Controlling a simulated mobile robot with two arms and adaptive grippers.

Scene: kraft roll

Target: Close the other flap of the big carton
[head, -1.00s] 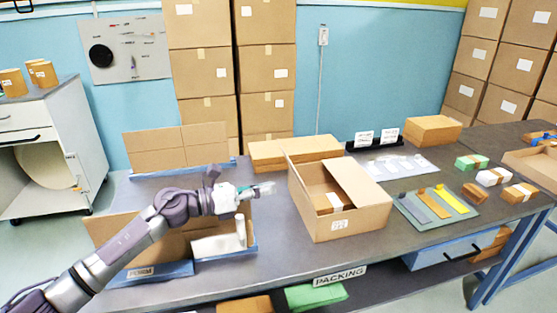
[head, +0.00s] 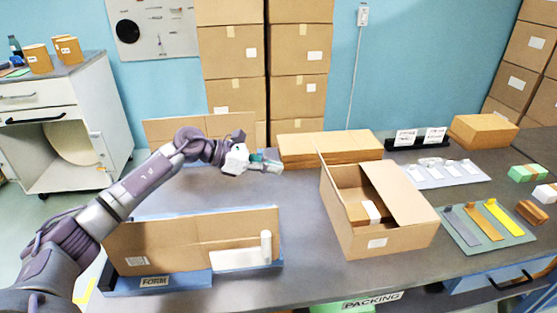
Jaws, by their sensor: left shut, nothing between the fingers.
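The big carton (head: 388,243) stands on the grey table, right of the middle, with its top partly open. Its right flap (head: 402,192) slants over the right part of the opening. Its left flap (head: 328,172) stands up and shows almost edge-on. A small brown box with a white label (head: 364,211) shows inside. My left gripper (head: 272,164) is shut and empty, left of the carton and apart from it, close in the picture to a flat cardboard stack. My right gripper is not in view.
The cardboard stack (head: 330,146) lies behind the carton. A blue form (head: 190,284) with upright cardboard (head: 190,240) and a white block stands front left. A green mat (head: 487,236) with coloured strips lies right of the carton. Bare table lies between form and carton.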

